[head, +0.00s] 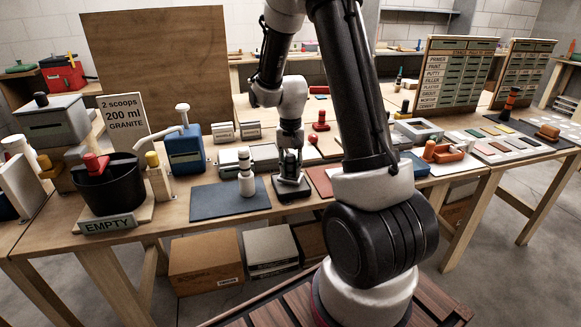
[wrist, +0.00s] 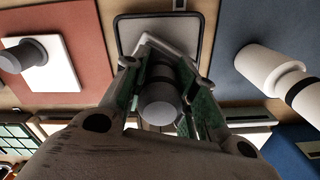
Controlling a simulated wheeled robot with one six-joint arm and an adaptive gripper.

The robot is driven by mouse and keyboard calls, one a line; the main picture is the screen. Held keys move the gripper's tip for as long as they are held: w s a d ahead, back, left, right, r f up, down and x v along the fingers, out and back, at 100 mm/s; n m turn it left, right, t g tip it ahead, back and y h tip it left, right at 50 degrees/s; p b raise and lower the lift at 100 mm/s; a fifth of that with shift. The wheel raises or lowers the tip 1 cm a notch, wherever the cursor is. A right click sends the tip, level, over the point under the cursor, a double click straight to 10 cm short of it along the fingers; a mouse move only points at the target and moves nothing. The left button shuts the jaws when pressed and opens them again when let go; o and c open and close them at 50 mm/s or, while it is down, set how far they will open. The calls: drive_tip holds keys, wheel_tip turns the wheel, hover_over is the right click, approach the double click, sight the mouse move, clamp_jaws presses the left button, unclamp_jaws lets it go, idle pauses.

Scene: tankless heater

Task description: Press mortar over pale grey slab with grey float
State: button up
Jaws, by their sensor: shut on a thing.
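My gripper (head: 290,160) points down at the middle of the bench. In the wrist view its fingers (wrist: 160,80) are shut around a grey round handle (wrist: 160,103), which I take for the grey float's. A dark-rimmed flat piece (wrist: 165,30) with a grey-beige face lies under the fingers; it also shows in the head view (head: 291,194). I cannot tell whether it is the float's plate, a tray or the slab. A pale square piece (wrist: 52,72) with a grey knob lies on a terracotta mat. No mortar can be made out for certain.
A white and dark bottle-like piece (head: 246,180) stands on the dark blue mat (head: 215,203) left of my gripper. A black bucket (head: 110,188) and blue dispenser (head: 184,150) stand further left. The terracotta mat (head: 319,180) lies right, partly behind my arm.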

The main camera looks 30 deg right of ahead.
sight(291, 155)
drive_tip(key=shift+f, duration=0.55)
idle(1.4)
drive_tip(key=shift+r, duration=3.5)
drive_tip(key=shift+s, duration=0.1)
